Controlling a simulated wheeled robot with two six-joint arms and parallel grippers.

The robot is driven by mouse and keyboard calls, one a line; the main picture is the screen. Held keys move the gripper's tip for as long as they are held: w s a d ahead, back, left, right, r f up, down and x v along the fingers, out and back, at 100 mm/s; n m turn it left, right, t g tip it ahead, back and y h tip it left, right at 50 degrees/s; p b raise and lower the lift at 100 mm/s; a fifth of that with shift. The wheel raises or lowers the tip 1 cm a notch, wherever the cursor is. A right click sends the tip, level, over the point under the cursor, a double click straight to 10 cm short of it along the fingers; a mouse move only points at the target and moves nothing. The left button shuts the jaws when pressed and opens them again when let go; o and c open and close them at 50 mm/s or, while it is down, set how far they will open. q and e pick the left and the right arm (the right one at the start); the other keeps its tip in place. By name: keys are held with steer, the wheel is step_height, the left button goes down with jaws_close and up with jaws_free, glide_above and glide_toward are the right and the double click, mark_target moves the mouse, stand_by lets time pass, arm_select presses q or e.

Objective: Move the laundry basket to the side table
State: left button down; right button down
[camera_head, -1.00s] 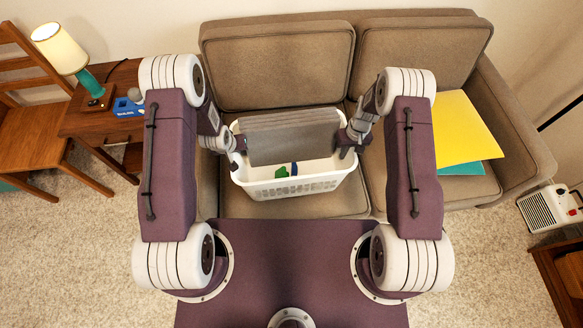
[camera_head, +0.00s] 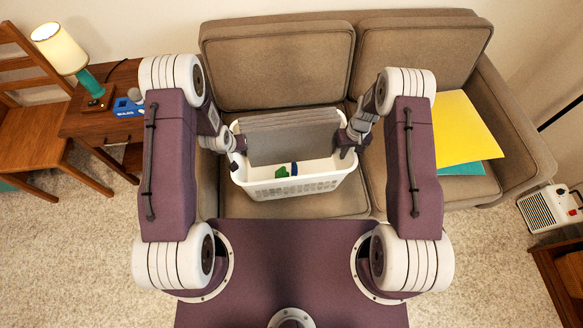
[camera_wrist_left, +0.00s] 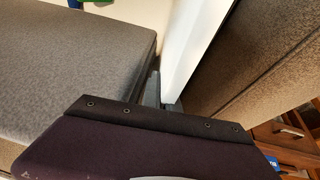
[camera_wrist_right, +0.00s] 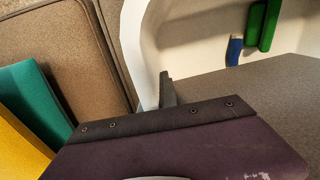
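The white laundry basket (camera_head: 292,187) stands upright on the sofa seat. A large grey panel-like item stands in it, with small green and blue items in front. My left gripper (camera_head: 238,152) is at the basket's left end and my right gripper (camera_head: 345,150) at its right end. White basket wall shows by the fingers in the left wrist view (camera_wrist_left: 195,50) and the right wrist view (camera_wrist_right: 135,50). Whether either pair of fingers is closed on the rim is unclear. The wooden side table (camera_head: 92,122) is at the left.
The side table carries a lamp (camera_head: 62,50) and a blue item (camera_head: 127,108). A wooden chair (camera_head: 30,110) stands left of it. A white heater-like box (camera_head: 545,209) is at the right. Carpet is clear at lower left.

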arm_select(q)
steer(key=shift+w+r, duration=0.1)
stand_by(0.4)
